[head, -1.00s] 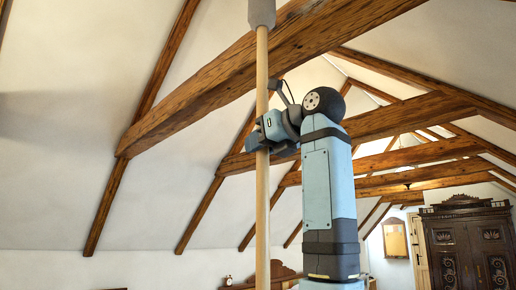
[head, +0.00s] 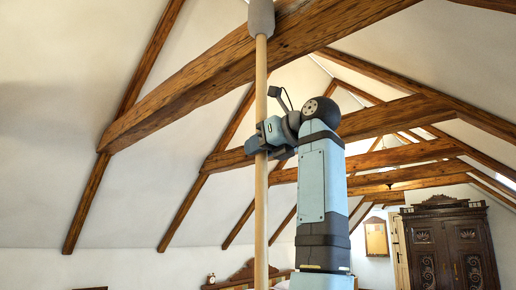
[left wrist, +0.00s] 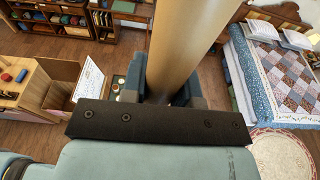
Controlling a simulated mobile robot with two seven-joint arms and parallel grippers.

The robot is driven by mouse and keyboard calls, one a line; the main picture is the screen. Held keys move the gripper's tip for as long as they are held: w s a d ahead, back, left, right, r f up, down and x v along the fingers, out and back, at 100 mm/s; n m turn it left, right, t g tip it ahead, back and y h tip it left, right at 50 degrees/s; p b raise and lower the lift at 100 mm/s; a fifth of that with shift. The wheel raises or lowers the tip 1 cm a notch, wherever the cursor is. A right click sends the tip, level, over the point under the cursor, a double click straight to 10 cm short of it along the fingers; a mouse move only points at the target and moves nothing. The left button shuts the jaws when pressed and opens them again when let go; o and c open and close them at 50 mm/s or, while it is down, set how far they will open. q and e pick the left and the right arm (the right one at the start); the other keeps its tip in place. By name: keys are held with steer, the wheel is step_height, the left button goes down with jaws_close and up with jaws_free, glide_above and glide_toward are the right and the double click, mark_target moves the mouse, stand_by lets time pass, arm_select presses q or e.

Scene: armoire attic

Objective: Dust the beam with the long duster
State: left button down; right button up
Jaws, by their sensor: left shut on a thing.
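The long duster has a pale wooden pole (head: 261,205) and a grey head (head: 261,18), cut off by the top edge of the head view. It stands nearly upright. The nearest wooden beam (head: 185,92) slants up to the right across the head view. The duster's head overlaps this beam in the picture; I cannot tell whether they touch. My left gripper (head: 262,138) is shut on the pole, well below the duster's head. My right gripper is not in view.
More beams (head: 390,117) and sloping rafters (head: 125,115) cross behind. A dark carved armoire (head: 450,245) stands at the right back. The left wrist view shows a bed with a patchwork quilt (left wrist: 270,75), a round rug (left wrist: 282,155) and a wooden desk (left wrist: 25,85).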

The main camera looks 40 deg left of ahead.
arm_select(q)
steer(key=shift+w, duration=0.6)
steer(key=shift+d, duration=0.15)
